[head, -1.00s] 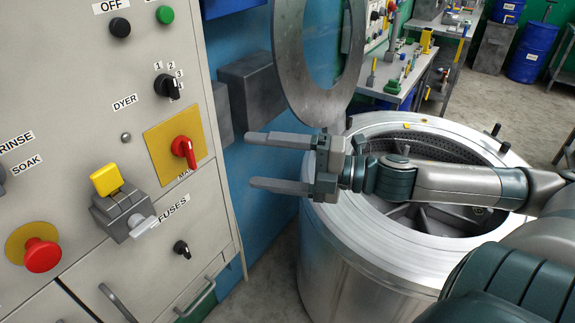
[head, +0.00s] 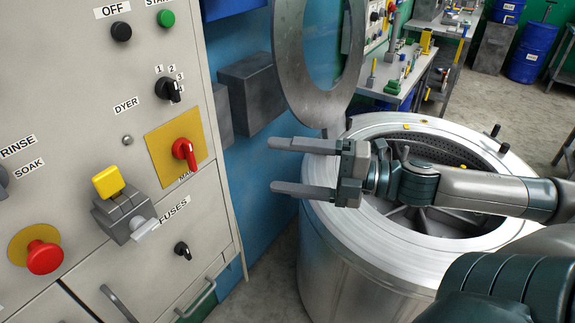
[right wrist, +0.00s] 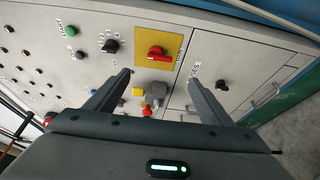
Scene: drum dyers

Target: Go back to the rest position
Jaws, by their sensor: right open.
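My right gripper (head: 303,166) is open and empty in the head view, in front of the steel drum (head: 335,250), its fingers pointing left toward the control cabinet (head: 75,190). Clear space separates the fingertips from the cabinet. In the right wrist view my right gripper (right wrist: 158,88) has its fingers spread, with the red switch (right wrist: 156,53) on its yellow plate framed beyond them. The red switch also shows in the head view (head: 184,151). My left gripper is in neither view.
A yellow-topped fuse box (head: 122,215) and a red mushroom button (head: 44,257) stick out from the cabinet. The drum's ring-shaped lid (head: 298,85) stands raised behind the gripper. A workbench (head: 400,92) and blue barrels (head: 530,52) stand farther back.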

